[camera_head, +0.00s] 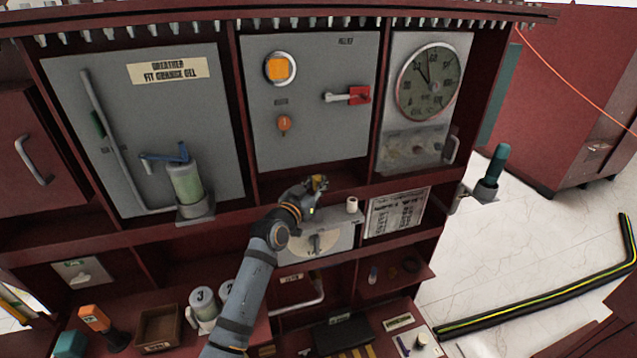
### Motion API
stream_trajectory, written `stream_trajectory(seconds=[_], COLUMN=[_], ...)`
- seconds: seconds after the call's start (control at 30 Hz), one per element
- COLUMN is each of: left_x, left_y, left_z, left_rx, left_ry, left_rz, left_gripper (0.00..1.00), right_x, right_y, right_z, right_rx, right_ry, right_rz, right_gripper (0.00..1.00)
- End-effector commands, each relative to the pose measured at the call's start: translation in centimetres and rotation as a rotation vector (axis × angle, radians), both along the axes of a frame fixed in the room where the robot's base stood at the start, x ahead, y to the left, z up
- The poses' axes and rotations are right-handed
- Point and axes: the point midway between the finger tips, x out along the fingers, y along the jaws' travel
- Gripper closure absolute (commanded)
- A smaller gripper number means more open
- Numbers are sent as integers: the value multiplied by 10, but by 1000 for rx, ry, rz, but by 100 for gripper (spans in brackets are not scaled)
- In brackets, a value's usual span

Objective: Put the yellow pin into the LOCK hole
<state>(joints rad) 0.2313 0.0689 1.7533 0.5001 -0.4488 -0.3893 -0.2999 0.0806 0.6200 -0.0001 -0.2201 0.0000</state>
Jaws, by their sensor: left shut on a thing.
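My left gripper (318,183) is in the middle of the view, in front of the cabinet and just above a light panel with a dial (335,243). It is shut on a small yellow piece, taken to be the yellow pin (321,181), mostly hidden by the fingers. The LOCK hole cannot be made out; no LOCK marking is readable, and my gripper and arm cover part of the dial panel. My right gripper is not in view.
A white cylinder (352,204) stands right of my gripper. Numbered canisters (203,304) and a brown box (158,328) stand low left. A teal-handled tool (493,172) projects at right.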

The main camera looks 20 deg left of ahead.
Motion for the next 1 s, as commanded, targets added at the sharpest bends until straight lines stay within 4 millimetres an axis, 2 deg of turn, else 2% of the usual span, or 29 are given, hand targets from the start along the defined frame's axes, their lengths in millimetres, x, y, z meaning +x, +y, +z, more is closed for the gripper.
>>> stream_trajectory(seconds=[1.0], left_x=[0], left_y=[0], left_z=[-27], left_rx=[-1], left_ry=[0], left_rz=[0], left_gripper=[100], right_x=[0], right_y=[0], right_z=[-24], right_rx=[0], right_ry=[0], right_rz=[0], right_gripper=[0])
